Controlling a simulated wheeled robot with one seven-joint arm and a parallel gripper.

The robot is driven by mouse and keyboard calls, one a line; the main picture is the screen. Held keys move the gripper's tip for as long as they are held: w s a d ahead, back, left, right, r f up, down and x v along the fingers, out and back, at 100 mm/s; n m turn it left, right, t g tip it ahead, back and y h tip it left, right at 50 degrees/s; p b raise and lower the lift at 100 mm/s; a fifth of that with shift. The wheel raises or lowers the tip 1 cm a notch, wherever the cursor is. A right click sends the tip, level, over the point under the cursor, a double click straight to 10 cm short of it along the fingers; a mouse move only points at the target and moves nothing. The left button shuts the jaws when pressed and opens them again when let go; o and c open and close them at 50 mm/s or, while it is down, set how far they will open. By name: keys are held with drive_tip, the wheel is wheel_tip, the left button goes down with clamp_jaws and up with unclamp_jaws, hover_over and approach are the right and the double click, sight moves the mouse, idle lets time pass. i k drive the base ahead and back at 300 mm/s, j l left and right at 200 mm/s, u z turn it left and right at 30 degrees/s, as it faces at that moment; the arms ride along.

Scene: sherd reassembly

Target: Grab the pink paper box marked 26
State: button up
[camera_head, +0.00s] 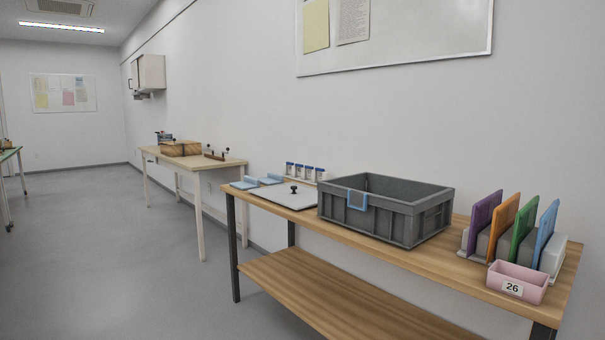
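The pink box (502,283) stands upright near the front right end of the wooden table (464,264). It is small and open at the top, and a white label on its front face reads 26. It looks empty, though only part of its inside shows. My gripper and arm are not in this view.
Behind the pink box stands a rack with purple, orange, green and blue upright panels (521,232). A grey crate (408,219) with a blue clip is left of it. A white board (284,195) lies farther left. Open floor (110,250) lies left of the table.

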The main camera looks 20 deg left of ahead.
sight(527, 285)
drive_tip(key=i+j+u, duration=0.35)
drive_tip(key=i+j, duration=0.3)
drive_tip(key=j, duration=0.25)
drive_tip(key=i+j+u, duration=0.3)
drive_tip(key=i+j, duration=0.4)
drive_tip(key=i, duration=0.05)
